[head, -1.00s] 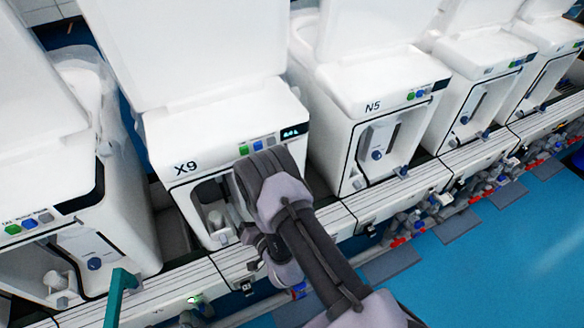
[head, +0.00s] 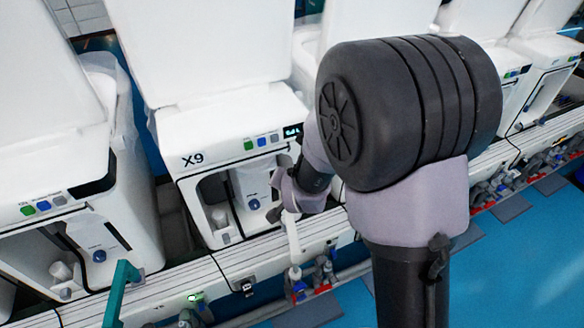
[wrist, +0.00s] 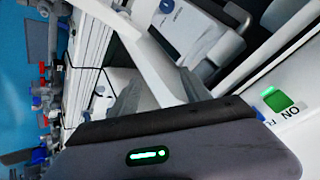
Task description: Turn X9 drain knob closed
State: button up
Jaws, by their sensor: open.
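The X9 unit (head: 192,160) is a white cabinet with an open front recess, left of centre in the head view. A round blue knob (head: 254,204) sits on the pale panel inside that recess. A round blue knob on a pale panel also shows at the top edge of the wrist view (wrist: 166,5). Whether it is turned open or closed is too small to tell. My gripper (head: 287,197) is just right of the knob in the head view, apart from it, its tips partly hidden by my arm.
Green, blue and grey buttons (head: 261,142) and a small display line X9's top front. A white ledge (head: 275,258) runs below, with valves and pipes (head: 320,275) under it. A teal handle (head: 122,285) stands at lower left.

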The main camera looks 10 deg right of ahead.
notch_tip(320, 180, up, 6)
jog(key=s, duration=0.2)
jog(key=shift+d+r+g+p, duration=0.2)
jog(key=shift+r+g+p, duration=0.1)
jog(key=shift+p, duration=0.15)
